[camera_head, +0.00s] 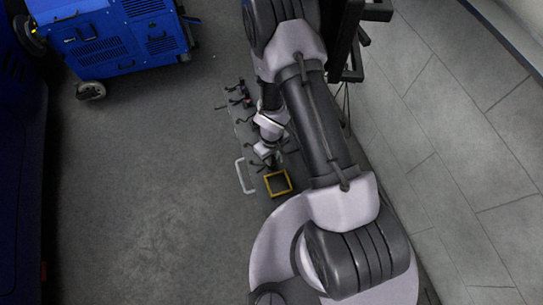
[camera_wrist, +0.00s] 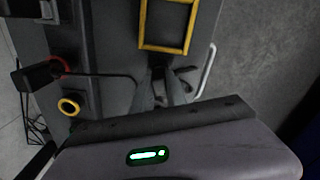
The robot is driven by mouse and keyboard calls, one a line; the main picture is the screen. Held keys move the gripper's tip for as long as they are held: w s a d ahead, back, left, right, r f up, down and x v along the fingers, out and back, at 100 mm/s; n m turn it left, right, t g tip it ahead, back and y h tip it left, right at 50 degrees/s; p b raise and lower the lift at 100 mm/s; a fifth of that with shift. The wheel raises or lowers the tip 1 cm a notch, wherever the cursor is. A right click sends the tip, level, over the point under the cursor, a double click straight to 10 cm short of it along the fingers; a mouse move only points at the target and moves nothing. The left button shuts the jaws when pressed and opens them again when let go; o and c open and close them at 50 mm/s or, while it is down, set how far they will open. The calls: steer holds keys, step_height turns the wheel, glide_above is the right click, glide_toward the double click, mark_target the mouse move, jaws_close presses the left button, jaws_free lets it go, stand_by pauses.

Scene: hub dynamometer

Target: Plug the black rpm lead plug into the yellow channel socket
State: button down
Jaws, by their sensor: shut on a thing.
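My gripper (camera_wrist: 160,82) points down at the grey panel in the wrist view, close to the yellow square frame. Its fingers are shut on a small dark thing, which I take to be the black rpm lead plug; it is mostly hidden between the fingers. A yellow ring (camera_wrist: 69,106), which looks like the yellow channel socket, lies left of my gripper and apart from it. A red ring (camera_wrist: 61,65) lies farther up, with a black plug-like piece (camera_wrist: 32,74) beside it. In the head view my arm largely covers this area.
The yellow square frame (camera_wrist: 142,23) stands just beyond my fingers; it also shows in the head view (camera_head: 267,185). A pale handle (camera_wrist: 207,70) is at right. A dark cable (camera_wrist: 105,75) crosses the panel. A blue machine (camera_head: 110,45) stands at upper left; the floor between is clear.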

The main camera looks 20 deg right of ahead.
steer(key=shift+r+p, duration=3.45)
steer(key=shift+f, duration=0.1)
steer(key=d+p, duration=0.2)
steer(key=d, duration=0.5)
steer(key=shift+d, duration=0.4)
steer(key=shift+w, duration=0.1)
